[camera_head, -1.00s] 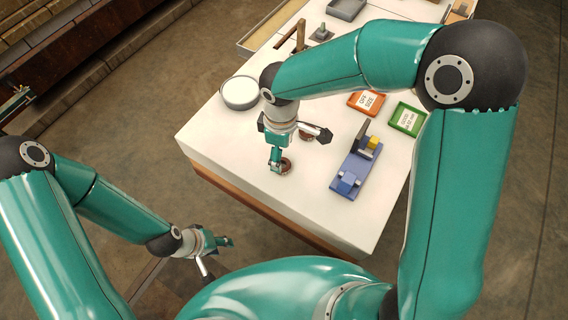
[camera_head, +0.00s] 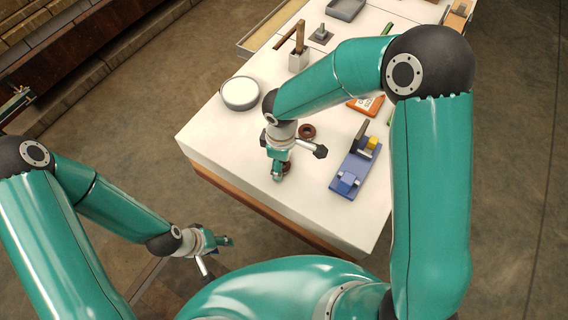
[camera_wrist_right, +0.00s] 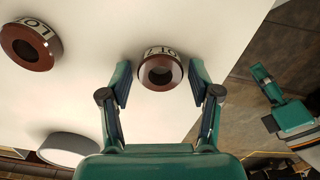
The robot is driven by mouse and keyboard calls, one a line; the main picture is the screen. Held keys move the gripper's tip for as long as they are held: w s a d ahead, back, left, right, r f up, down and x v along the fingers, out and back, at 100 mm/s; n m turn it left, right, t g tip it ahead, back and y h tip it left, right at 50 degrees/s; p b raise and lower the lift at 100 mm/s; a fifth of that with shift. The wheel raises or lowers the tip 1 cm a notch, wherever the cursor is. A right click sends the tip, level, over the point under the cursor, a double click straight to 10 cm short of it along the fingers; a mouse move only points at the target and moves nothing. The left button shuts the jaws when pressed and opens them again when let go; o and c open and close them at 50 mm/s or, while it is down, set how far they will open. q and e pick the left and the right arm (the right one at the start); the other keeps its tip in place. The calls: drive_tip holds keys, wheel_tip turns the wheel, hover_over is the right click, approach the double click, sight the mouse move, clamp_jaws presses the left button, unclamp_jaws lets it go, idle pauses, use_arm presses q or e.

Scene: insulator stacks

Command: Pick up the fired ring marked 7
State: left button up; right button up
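A brown fired ring (camera_wrist_right: 159,72) with a white label sits on the white table between the fingertips of my right gripper (camera_wrist_right: 159,82) in the right wrist view. Its label is partly in view and seems to read LOT 7. My right gripper is open, with a gap on each side of the ring. In the head view my right gripper (camera_head: 277,176) is low over the table and hides part of this ring (camera_head: 287,168). A second brown ring (camera_head: 307,131) lies farther back; its label's number is cut off in the right wrist view (camera_wrist_right: 31,46). My left gripper (camera_head: 224,241) is off the table's near left side, its fingers too small to judge.
A blue fixture (camera_head: 355,170) with a yellow block stands to the right. A round white-topped dish (camera_head: 240,93) is at the left. An orange tray (camera_head: 367,104) is partly behind my right arm. A grey holder (camera_head: 298,61) stands farther back. The table's near edge is clear.

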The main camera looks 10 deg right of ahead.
drive_tip(key=c, duration=0.8)
drive_tip(key=shift+r, duration=0.1)
